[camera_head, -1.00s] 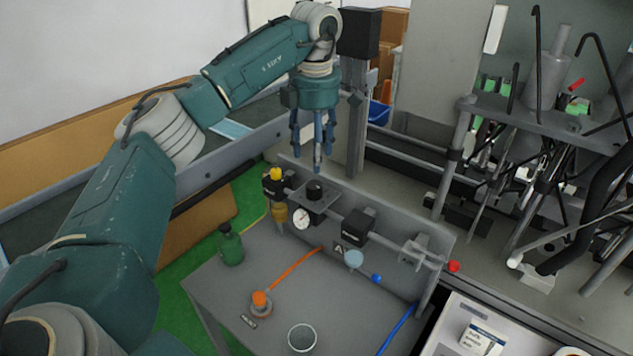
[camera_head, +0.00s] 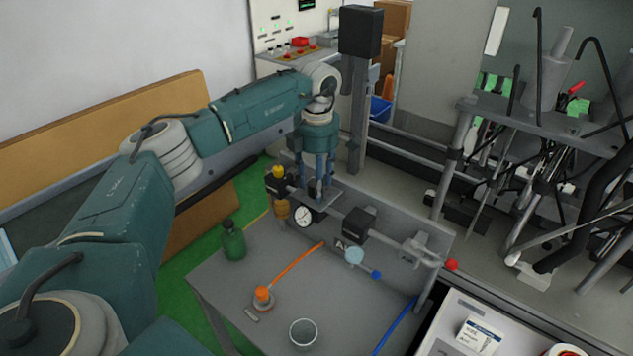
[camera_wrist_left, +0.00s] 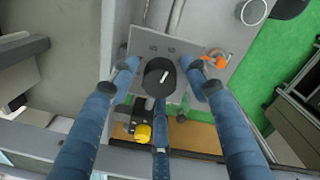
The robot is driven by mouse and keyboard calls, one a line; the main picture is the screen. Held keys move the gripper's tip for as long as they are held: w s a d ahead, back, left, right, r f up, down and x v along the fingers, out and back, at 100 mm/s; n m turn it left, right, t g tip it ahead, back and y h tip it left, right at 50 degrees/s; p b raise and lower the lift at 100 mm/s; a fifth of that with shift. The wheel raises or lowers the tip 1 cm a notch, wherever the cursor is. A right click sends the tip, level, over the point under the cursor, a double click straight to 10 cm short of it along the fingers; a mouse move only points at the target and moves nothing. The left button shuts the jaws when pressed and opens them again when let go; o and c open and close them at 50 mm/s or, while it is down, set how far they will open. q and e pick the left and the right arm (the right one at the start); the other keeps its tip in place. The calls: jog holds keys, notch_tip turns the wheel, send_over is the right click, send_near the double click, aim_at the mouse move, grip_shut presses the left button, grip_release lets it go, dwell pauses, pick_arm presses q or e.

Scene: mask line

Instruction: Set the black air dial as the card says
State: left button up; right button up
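The black air dial (camera_head: 315,188) sits on a grey bracket on the air line, above a round white-faced gauge (camera_head: 302,215). In the left wrist view the dial (camera_wrist_left: 160,77) is a black knob with a white pointer line slanting toward the upper right. My left gripper (camera_head: 318,186) points down over it, its blue fingers spread around the knob; the fingers also show in the left wrist view (camera_wrist_left: 158,82). Gaps show between fingertips and knob, so it is open. I cannot make out a readable card. My right gripper is not in view.
Along the air line are a yellow-topped valve (camera_head: 279,175), a black block (camera_head: 359,223) and a red end knob (camera_head: 451,264). A metal post (camera_head: 357,120) rises behind.

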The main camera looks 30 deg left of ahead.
pick_arm(q)
jog(key=c, duration=0.8)
jog(key=shift+m, duration=0.3)
jog(key=m, duration=0.7)
jog(key=shift+m, duration=0.3)
jog(key=o, duration=1.2)
jog(key=shift+c, duration=0.2)
jog(key=shift+r, duration=0.1)
